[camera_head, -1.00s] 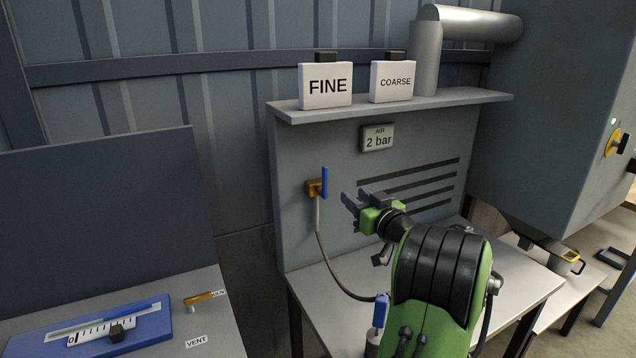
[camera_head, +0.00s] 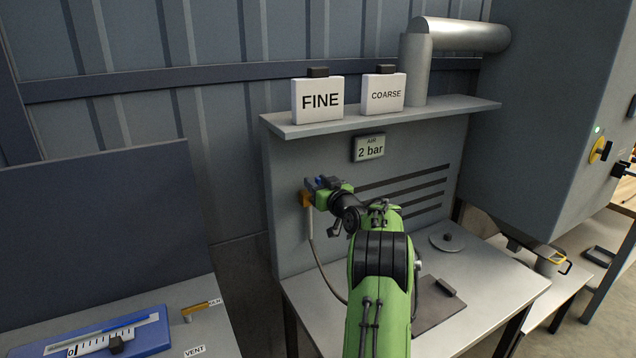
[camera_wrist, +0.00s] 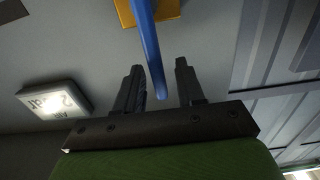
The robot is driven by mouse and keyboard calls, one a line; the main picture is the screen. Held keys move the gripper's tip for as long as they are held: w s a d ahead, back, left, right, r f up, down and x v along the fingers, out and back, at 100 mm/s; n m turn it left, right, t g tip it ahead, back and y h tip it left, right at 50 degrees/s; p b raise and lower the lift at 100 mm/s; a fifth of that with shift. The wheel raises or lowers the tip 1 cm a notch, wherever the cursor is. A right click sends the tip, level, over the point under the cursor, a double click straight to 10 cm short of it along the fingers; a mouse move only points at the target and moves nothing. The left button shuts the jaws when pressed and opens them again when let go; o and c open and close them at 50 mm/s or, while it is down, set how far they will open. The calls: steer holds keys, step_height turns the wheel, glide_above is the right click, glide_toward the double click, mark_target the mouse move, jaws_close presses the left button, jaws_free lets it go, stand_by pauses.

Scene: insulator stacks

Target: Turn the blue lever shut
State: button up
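The blue lever (camera_wrist: 150,50) sits on a brass valve (camera_head: 306,199) on the upright grey panel. In the wrist view it reaches down from the brass body (camera_wrist: 160,10) into the gap between my two fingers. My gripper (camera_head: 319,183) is at the valve, with its fingers apart, one on each side of the lever. The lever lies close to the left finger in the wrist view; I cannot tell whether they touch. A gap shows between the lever and the right finger. In the head view my gripper hides most of the lever.
A hose (camera_head: 322,265) hangs from the valve. The shelf (camera_head: 385,114) above carries FINE and COARSE boxes. A gauge (camera_head: 369,147) reads 2 bar. The bench (camera_head: 490,290) below bears a round disc (camera_head: 447,241) and a dark plate (camera_head: 440,312). A grey cabinet (camera_head: 550,110) stands right.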

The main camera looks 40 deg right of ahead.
jaws_close()
stand_by(0.4)
steer(key=s+d+f+m+p, duration=0.2)
steer(key=d+f+m, duration=0.4)
steer(key=m, duration=1.2)
steer(key=shift+d+f+p, duration=0.2)
steer(key=shift+f+p, duration=0.3)
steer(key=shift+p, duration=0.15)
jaws_free()
